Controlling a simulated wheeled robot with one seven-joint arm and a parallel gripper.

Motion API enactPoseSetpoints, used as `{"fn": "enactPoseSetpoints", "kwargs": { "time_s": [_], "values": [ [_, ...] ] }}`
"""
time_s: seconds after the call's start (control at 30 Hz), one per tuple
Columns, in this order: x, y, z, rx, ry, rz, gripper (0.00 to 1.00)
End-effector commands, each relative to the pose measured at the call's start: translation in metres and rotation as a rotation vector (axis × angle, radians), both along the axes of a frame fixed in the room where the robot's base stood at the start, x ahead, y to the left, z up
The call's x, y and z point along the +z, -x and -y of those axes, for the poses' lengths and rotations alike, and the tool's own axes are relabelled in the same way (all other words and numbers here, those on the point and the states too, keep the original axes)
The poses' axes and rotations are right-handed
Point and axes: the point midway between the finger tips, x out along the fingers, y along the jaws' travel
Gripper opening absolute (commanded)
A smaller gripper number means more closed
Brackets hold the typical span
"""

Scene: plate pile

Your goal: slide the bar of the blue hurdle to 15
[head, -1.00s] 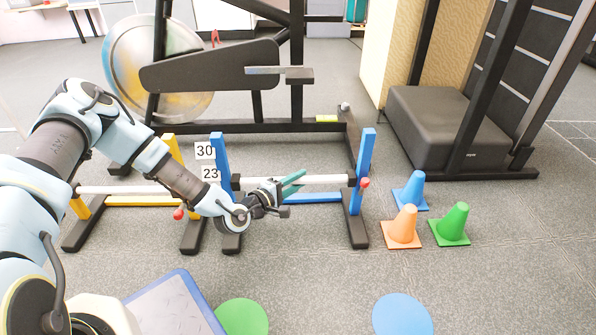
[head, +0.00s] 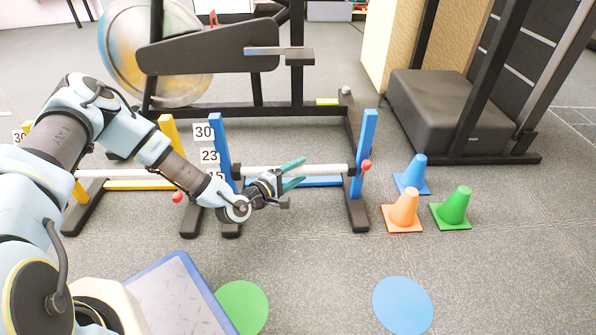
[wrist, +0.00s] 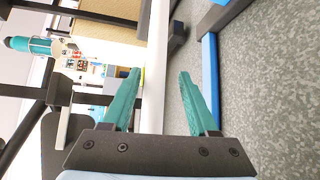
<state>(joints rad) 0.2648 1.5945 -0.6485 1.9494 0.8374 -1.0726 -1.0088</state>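The blue hurdle has a left post (head: 222,145) and a right post (head: 366,140). Its white bar (head: 325,170) runs level between them, with black end pieces at the posts. Number cards 30 (head: 203,132), 23 (head: 209,155) and 15 (head: 214,174) run down beside the left post; the 15 card is partly hidden by my arm. The bar looks below 23, near the height of 15. My gripper (head: 294,174) is open at the bar. In the wrist view, the bar (wrist: 155,75) passes between the teal fingers, closer to the left one; contact is unclear.
A yellow hurdle (head: 170,135) stands on the left, partly behind my arm. Blue (head: 412,175), orange (head: 403,211) and green (head: 454,208) cones stand right of the blue hurdle. Exercise equipment stands behind. Green (head: 242,306) and blue (head: 402,305) discs lie on the floor in front.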

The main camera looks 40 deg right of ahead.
Motion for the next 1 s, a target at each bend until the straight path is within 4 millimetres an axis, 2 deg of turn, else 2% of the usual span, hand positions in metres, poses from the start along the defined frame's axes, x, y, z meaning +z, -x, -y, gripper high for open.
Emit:
{"fn": "enactPoseSetpoints", "kwargs": {
  "time_s": [0.17,0.27,0.7,0.83,1.0],
  "values": [
    [0.002,0.000,-0.001,-0.001,0.002,0.000,0.59],
    [0.004,0.001,-0.008,0.000,0.000,0.000,0.59],
    [0.016,0.010,-0.086,0.001,-0.001,-0.002,0.59],
    [0.016,0.011,-0.100,0.001,0.000,0.000,0.59],
    [0.016,0.012,-0.106,0.000,0.001,0.000,0.59]
  ]
}}
